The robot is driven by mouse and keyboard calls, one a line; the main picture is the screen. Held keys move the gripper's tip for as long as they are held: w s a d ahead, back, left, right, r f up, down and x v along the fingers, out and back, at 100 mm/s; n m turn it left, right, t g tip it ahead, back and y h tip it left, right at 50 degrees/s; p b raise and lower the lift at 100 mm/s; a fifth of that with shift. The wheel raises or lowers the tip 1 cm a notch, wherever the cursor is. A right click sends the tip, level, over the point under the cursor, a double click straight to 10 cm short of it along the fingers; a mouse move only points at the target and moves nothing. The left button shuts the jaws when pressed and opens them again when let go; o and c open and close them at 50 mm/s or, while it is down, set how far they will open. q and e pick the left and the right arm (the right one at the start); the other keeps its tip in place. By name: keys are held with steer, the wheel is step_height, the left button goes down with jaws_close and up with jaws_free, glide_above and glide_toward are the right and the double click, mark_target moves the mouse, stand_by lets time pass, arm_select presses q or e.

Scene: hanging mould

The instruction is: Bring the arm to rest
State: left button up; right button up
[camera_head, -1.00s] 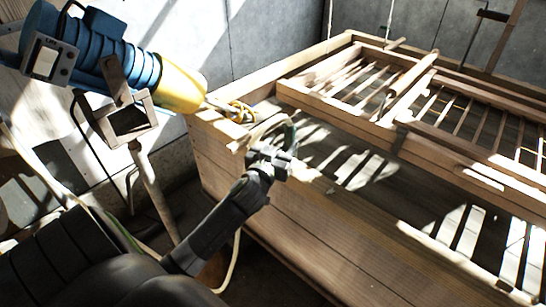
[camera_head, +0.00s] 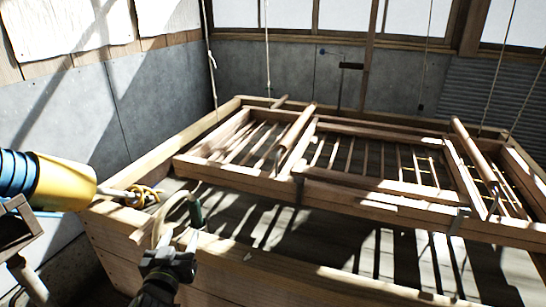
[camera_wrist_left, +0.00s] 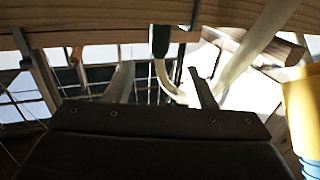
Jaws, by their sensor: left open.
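My left gripper (camera_head: 178,241) comes up from the bottom of the head view, in front of the near left corner of the wooden vat (camera_head: 225,256). Its jaws are open, and no object is clearly held. In the left wrist view the two fingers (camera_wrist_left: 163,86) stand apart. My right gripper is out of view.
A slatted wooden frame (camera_head: 345,182) lies across the vat. Thin ropes (camera_head: 267,60) hang down behind. Grey walls close the left and back.

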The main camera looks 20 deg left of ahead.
arm_select(q)
steer(key=s+d+f+m+g+h, duration=0.1)
steer(key=s+d+f+g, duration=0.1)
steer(key=s+f+g, duration=0.55)
steer(key=s+d+f+m+g, duration=0.15)
steer(key=s+f, duration=0.25)
steer(key=s, duration=0.7)
steer(key=s+d+f+g+h, duration=0.1)
steer(key=s+d+f+g, duration=0.1)
steer(key=s+f+g, duration=0.5)
steer(key=s+d+p+x, duration=0.1)
steer(key=s+x, duration=0.1)
steer(key=x, duration=0.8)
steer(key=s+f+p+x, duration=0.1)
steer(key=s+x, duration=0.1)
steer(key=x, duration=0.8)
steer(key=s+d+f+h+p, duration=0.1)
steer(key=s+f, duration=1.3)
steer(key=s, duration=0.1)
steer(key=shift+d+f, duration=0.25)
steer(key=shift+d, duration=0.1)
steer(key=shift+s, duration=0.15)
